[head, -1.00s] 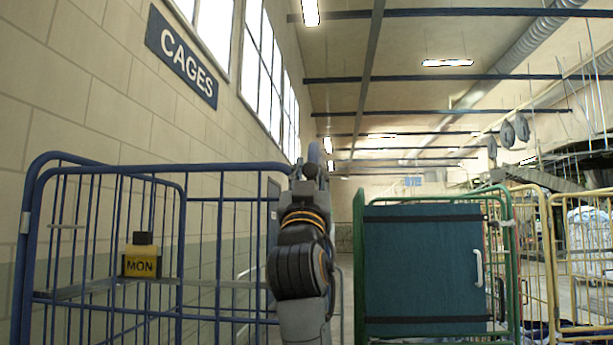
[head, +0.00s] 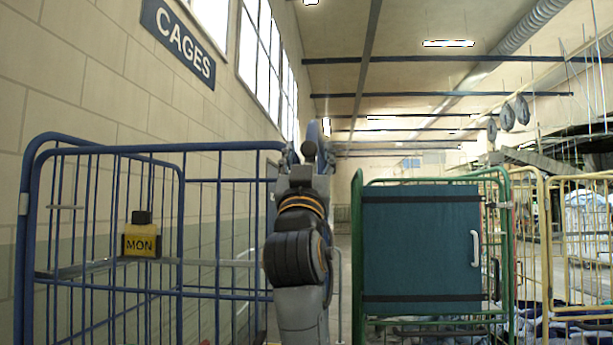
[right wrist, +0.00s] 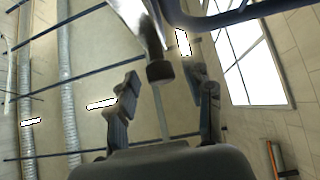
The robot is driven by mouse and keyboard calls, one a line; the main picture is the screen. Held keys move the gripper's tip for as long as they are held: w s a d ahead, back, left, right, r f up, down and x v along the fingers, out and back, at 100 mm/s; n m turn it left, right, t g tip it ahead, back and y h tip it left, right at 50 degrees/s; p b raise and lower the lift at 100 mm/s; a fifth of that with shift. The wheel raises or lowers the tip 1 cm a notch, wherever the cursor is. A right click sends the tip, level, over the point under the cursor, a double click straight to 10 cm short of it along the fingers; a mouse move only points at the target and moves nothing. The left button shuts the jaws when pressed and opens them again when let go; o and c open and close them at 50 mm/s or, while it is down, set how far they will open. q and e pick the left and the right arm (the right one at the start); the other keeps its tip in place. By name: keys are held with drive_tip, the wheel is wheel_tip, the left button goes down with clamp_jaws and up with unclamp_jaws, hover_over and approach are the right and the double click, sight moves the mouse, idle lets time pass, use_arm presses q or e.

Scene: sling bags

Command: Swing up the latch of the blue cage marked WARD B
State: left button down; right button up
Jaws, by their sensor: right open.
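The blue cage (head: 232,152) stands at the left of the head view, and its blue rail also shows at the top of the right wrist view (right wrist: 250,12). No WARD B marking is readable. My right gripper (head: 303,172) stands upright at the cage's right end and hides part of it. In the right wrist view the gripper (right wrist: 163,85) is open. A grey lever with a dark end (right wrist: 160,72), seemingly the latch, comes down between its fingers in the picture. I cannot tell whether they touch. My left gripper is not in view.
A yellow MON block (head: 141,240) sits on the blue cage's rail. A green cage (head: 510,215) with a teal panel (head: 420,240) stands to the right. A yellow cage (head: 580,180) is beyond it. The block wall (head: 100,90) with a CAGES sign (head: 178,42) runs along the left.

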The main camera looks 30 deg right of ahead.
drive_tip(key=v, duration=1)
drive_tip(key=shift+f, duration=0.15)
drive_tip(key=shift+s, duration=0.15)
